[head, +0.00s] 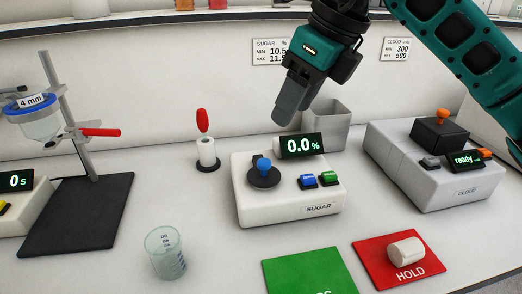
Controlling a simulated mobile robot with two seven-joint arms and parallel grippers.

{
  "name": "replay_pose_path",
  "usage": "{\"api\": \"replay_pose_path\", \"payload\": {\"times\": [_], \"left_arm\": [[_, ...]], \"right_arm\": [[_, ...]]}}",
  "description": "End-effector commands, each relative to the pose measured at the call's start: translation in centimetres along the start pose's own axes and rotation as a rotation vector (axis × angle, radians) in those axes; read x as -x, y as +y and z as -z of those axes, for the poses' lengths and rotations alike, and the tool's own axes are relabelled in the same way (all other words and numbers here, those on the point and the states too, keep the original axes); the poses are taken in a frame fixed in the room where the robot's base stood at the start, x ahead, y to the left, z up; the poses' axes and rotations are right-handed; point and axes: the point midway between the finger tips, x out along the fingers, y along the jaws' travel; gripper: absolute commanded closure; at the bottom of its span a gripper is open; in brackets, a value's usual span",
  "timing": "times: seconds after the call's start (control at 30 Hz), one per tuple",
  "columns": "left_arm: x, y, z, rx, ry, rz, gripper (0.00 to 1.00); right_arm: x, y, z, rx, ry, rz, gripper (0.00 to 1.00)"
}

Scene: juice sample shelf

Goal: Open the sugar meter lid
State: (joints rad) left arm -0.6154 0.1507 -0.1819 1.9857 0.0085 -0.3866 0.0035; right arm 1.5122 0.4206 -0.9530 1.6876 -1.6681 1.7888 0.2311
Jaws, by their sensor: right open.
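The sugar meter (255,213) is a white box labelled SUGAR in the middle of the bench. Its display (301,146) reads 0.0 %. Its round black lid (263,182) with a blue knob (264,164) lies flat on the left of its top, seemingly closed. My right gripper (284,116) comes in from the upper right with fingers pointing down. It is open, above and behind the meter, apart from the lid. My left gripper is out of view.
A grey bin (337,116) stands behind the meter, and the cloud meter (397,165) is right. A white holder with a red-topped tool (206,150) is behind left. A beaker (165,252), green mat (310,273) and red HOLD mat (382,270) with a white cylinder (406,251) lie in front.

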Motion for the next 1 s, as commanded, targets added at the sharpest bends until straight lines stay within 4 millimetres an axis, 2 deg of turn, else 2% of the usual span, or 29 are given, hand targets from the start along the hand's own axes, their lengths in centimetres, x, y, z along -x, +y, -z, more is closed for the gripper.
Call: {"api": "replay_pose_path", "payload": {"times": [0.3, 0.5, 0.7, 1.0], "left_arm": [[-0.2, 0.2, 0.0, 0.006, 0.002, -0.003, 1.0], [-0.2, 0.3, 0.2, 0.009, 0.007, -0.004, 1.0], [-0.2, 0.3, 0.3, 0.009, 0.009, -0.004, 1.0], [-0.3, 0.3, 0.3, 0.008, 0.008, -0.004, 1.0]], "right_arm": [[-6.5, 0.2, 0.1, 0.003, 0.003, -0.009, 0.48], [-10.0, 0.3, 0.0, 0.001, 0.001, -0.009, 0.48], [-11.7, 0.2, 0.0, 0.003, -0.001, -0.007, 0.48], [-12.0, 0.2, 0.0, 0.003, -0.001, -0.006, 0.48]]}}
